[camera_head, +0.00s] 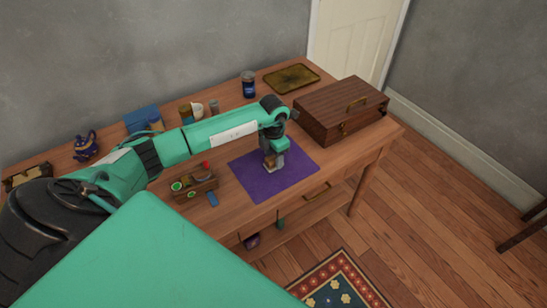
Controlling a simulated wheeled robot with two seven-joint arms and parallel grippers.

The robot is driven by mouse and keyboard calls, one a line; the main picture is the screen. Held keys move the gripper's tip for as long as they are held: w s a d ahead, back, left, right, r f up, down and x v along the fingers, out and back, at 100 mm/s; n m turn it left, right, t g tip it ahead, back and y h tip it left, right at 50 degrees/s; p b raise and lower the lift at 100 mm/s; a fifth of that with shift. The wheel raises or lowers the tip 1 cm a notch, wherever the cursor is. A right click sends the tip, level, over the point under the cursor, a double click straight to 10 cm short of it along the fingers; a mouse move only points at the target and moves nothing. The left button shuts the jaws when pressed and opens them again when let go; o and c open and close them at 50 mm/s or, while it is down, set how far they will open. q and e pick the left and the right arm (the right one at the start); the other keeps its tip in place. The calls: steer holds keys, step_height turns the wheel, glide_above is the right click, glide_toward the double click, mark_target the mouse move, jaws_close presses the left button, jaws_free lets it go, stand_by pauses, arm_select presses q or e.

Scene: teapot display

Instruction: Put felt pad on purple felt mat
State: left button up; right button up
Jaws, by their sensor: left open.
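The purple felt mat (298,179) lies flat on the wooden table, near its front edge. My left gripper (272,166) points down over the middle of the mat and is open. A small brownish patch shows at its fingertips; it is too small to tell whether this is the felt pad. I cannot make out the felt pad for certain anywhere else. My right gripper is not in view.
A wooden chest (340,112) stands right of the mat. A small box with colourful items (194,188) stands left of it, with a blue piece (212,199) in front. A brass tray (291,78), dark jar (248,85) and blue teapot (86,145) stand farther back.

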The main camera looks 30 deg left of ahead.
mark_target(274, 157)
arm_select(q)
step_height(274, 157, up, 4)
steer(key=shift+f+b, duration=0.15)
steer(key=shift+b, duration=0.2)
step_height(274, 157, up, 7)
steer(key=b, duration=0.1)
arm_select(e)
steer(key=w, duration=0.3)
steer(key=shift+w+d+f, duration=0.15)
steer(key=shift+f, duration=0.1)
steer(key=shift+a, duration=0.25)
